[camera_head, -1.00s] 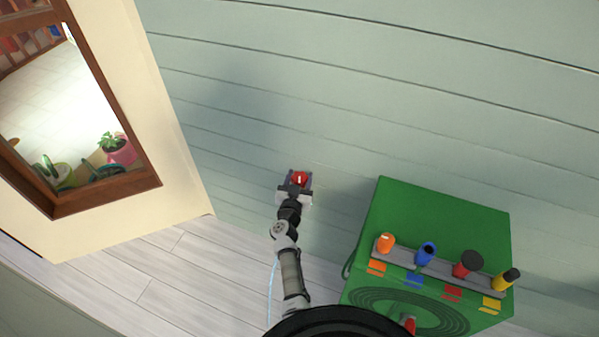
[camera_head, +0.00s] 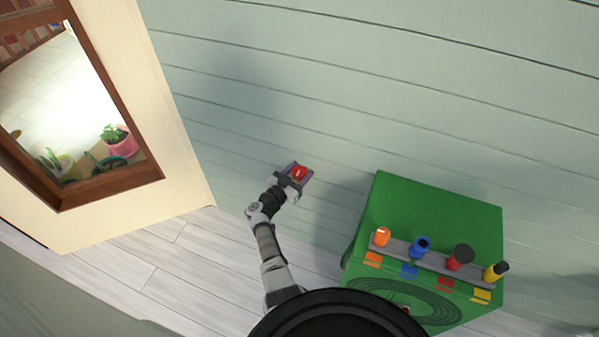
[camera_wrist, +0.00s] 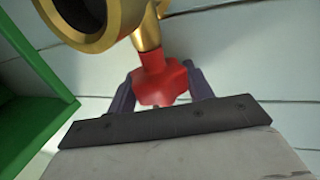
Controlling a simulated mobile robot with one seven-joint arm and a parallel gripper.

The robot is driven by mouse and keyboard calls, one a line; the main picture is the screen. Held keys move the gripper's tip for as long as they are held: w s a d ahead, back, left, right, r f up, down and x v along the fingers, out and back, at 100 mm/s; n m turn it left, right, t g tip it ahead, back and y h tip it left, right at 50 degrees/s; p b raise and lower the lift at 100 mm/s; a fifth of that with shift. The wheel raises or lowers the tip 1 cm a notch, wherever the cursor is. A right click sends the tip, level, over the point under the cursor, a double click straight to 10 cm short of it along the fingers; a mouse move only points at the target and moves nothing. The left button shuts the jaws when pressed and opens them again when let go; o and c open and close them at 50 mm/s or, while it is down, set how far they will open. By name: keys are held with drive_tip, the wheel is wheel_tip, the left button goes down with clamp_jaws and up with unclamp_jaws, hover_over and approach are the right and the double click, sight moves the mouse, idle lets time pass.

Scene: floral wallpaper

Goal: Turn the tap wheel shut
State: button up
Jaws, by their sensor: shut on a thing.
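The red tap wheel (camera_head: 299,173) is near the wall in the head view. In the wrist view the red wheel (camera_wrist: 160,86) sits on a brass tap body (camera_wrist: 140,22) with a wide round opening at upper left. My gripper (camera_head: 299,175) is at the wheel, and its two dark fingers (camera_wrist: 160,93) stand on either side of it. The fingers are shut on the wheel. The finger tips are partly hidden behind it. The tap body is hard to make out in the head view.
A green cabinet (camera_head: 430,205) stands right of the arm, with orange, blue, red and yellow items in a rack (camera_head: 437,266) and a coiled hose (camera_head: 400,300) on its front. Its green edge (camera_wrist: 40,90) is close at left in the wrist view. A window (camera_head: 80,110) is at left.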

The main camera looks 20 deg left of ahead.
drive_tip(key=o, duration=0.7)
drive_tip(key=v, duration=1.4)
